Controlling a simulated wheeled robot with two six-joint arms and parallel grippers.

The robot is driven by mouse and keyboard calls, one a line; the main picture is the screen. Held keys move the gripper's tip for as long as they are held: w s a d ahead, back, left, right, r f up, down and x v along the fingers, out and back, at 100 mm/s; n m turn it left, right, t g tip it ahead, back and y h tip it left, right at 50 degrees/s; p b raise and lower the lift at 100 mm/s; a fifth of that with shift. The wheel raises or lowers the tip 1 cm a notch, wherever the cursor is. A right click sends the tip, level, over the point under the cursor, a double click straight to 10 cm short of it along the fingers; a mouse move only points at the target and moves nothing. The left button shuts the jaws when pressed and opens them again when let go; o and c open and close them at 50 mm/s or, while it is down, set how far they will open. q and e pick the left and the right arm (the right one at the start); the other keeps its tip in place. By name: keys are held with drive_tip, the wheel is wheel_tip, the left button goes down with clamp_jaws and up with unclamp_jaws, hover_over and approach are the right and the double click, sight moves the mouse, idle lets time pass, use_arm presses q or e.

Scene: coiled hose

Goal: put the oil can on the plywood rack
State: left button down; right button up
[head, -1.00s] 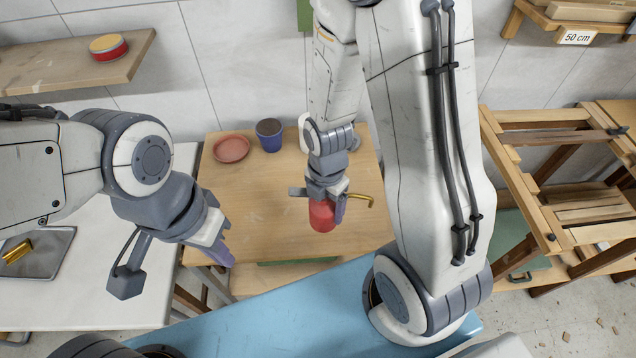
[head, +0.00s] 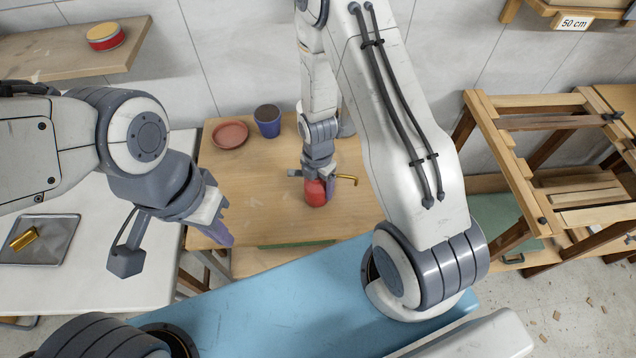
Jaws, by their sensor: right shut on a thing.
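The oil can (head: 315,194) is red with a thin brass spout pointing right. My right gripper (head: 322,185) is shut on it from above, over the wooden table (head: 270,205). I cannot tell whether the can's base touches the table. A slatted light-wood frame (head: 505,145) stands at the right and looks like the plywood rack; its top has open gaps between slats. My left gripper (head: 222,228) hangs apart from the can, near the table's left front corner; its fingers are seen edge-on, so their opening is unclear.
A terracotta saucer (head: 229,134) and a blue pot (head: 267,120) stand at the table's back. A white table (head: 95,285) with a metal tray (head: 62,240) is at the left. A wall shelf (head: 70,55) holds a red-and-yellow tin (head: 106,36).

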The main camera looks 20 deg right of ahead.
drive_tip(key=shift+f, duration=0.1)
drive_tip(key=o, duration=1.4)
wheel_tip(320, 180, up, 12)
drive_tip(key=shift+r+b, duration=0.1)
drive_tip(key=shift+b, duration=0.65)
drive_tip(key=s+a+r+m, duration=0.6)
drive_tip(key=s+r+m, duration=0.1)
drive_tip(key=s+m, duration=0.1)
drive_tip(key=s+a+r+m+y, duration=0.1)
drive_tip(key=s+a+r+m, duration=0.5)
drive_tip(key=s+m, duration=0.2)
drive_tip(key=shift+s+a+r+m, duration=0.3)
drive_tip(key=shift+s+r, duration=0.05)
drive_tip(key=shift+s, duration=0.8)
